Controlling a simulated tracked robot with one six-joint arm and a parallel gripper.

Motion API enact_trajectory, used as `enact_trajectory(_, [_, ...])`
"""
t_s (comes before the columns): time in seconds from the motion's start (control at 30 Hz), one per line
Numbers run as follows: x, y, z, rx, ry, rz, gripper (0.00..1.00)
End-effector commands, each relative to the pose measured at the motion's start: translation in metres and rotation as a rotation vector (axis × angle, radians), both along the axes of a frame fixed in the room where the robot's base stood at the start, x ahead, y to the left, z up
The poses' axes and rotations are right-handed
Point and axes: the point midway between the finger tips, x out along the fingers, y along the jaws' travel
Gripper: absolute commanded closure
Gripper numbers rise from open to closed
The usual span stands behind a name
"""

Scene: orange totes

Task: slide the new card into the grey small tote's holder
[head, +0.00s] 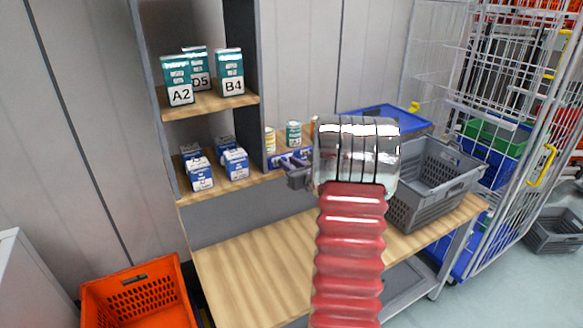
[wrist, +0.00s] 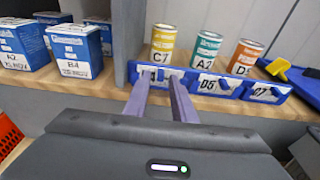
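My gripper (wrist: 160,78) shows in the wrist view with its two purple-grey fingers apart. The fingertips are at the left card (wrist: 157,75) on a blue rail (wrist: 228,89) along the shelf's front edge. I cannot tell if they touch the card, whose code is partly covered. Two more white cards, one reading D5 (wrist: 207,86), sit farther right on the rail. In the head view my gripper (head: 288,160) is at the rail, partly behind my arm. A grey tote (head: 425,210) stands on the bench to the right; its card holder cannot be made out.
Cans (wrist: 163,43) stand behind the rail. Blue-and-white boxes (wrist: 75,50) stand left of a grey upright (wrist: 126,35). A blue lid or tray (head: 390,113) lies behind the grey tote. An orange tote (head: 135,285) is at lower left. The bench's left front is bare.

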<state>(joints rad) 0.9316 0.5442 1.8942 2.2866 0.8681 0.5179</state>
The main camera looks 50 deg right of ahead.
Motion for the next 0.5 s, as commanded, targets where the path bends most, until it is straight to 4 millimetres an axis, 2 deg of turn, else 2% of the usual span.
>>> enact_trajectory(0.2, [0.015,-0.005,-0.002,-0.001,-0.001,0.0,0.77])
enact_trajectory(0.5, [0.02,-0.006,-0.003,0.0,-0.001,0.0,0.77])
